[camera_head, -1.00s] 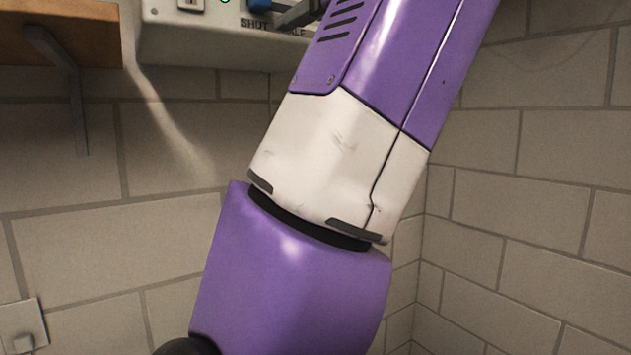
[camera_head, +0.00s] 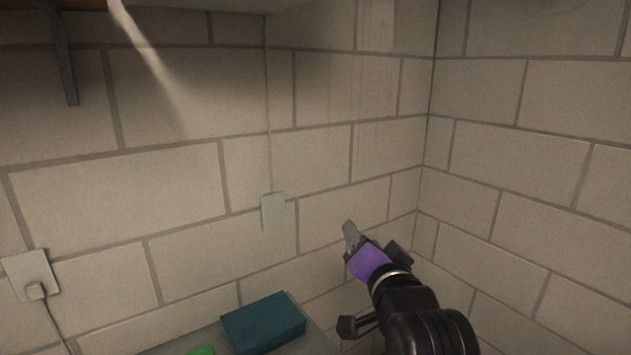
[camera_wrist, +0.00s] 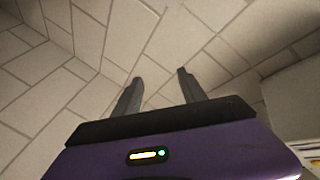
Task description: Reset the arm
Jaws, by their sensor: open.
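My gripper (camera_head: 349,232) is in the lower right of the head view, in front of the tiled walls near the corner. It has a purple body, and its fingers point up and to the left. In the wrist view my gripper (camera_wrist: 158,84) shows two dark fingers standing apart with nothing between them. Only bare wall is seen beyond the fingertips.
A teal box (camera_head: 263,322) sits on a surface (camera_head: 190,341) at the bottom, left of my gripper. A wall socket (camera_head: 32,274) with a cable is at far left. A shelf bracket (camera_head: 62,60) is at upper left.

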